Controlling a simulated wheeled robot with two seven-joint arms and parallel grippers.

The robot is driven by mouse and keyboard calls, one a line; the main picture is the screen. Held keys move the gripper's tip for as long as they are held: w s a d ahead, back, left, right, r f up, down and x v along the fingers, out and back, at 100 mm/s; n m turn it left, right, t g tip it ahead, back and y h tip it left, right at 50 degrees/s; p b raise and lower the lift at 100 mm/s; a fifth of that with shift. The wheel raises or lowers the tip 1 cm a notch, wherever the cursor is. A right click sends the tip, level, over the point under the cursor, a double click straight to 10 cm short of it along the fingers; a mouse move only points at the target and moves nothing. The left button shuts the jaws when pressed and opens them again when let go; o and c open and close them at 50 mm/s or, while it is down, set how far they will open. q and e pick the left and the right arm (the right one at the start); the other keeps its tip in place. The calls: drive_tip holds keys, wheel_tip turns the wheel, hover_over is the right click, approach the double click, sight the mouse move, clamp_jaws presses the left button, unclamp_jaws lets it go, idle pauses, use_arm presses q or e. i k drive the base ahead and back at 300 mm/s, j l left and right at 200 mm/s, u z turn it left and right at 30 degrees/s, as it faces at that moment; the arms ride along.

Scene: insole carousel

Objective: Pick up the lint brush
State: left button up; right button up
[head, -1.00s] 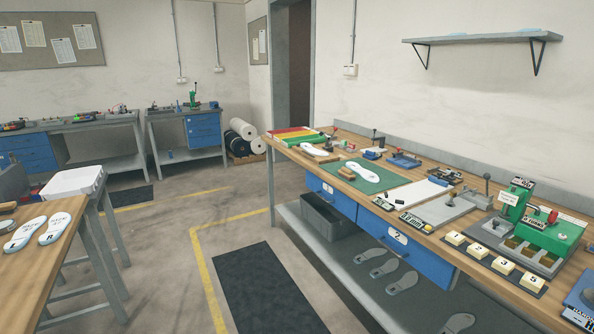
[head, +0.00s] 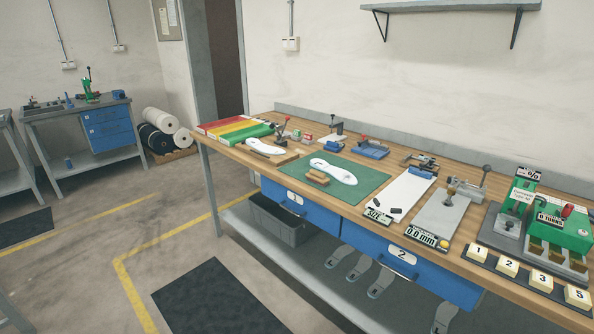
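A small wooden block-shaped piece that looks like the lint brush (head: 318,178) lies on the green mat (head: 362,191) on the workbench. It lies just in front of a white insole (head: 333,171), close to its near edge. It is small in the view, so I cannot make out any bristles. Neither of my grippers is in view.
The workbench (head: 468,268) also holds red, yellow and green sheets (head: 236,129), a white board (head: 408,194), a grey gauge plate (head: 441,216), a green machine (head: 562,232) and numbered blocks (head: 507,267). Blue drawers (head: 350,232) sit below. A dark floor mat (head: 215,296) lies in front.

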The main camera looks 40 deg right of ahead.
sight(318, 177)
drive_tip(key=i+z, duration=0.8)
drive_tip(key=i+j+z, duration=0.3)
drive_tip(key=i+z, duration=0.15)
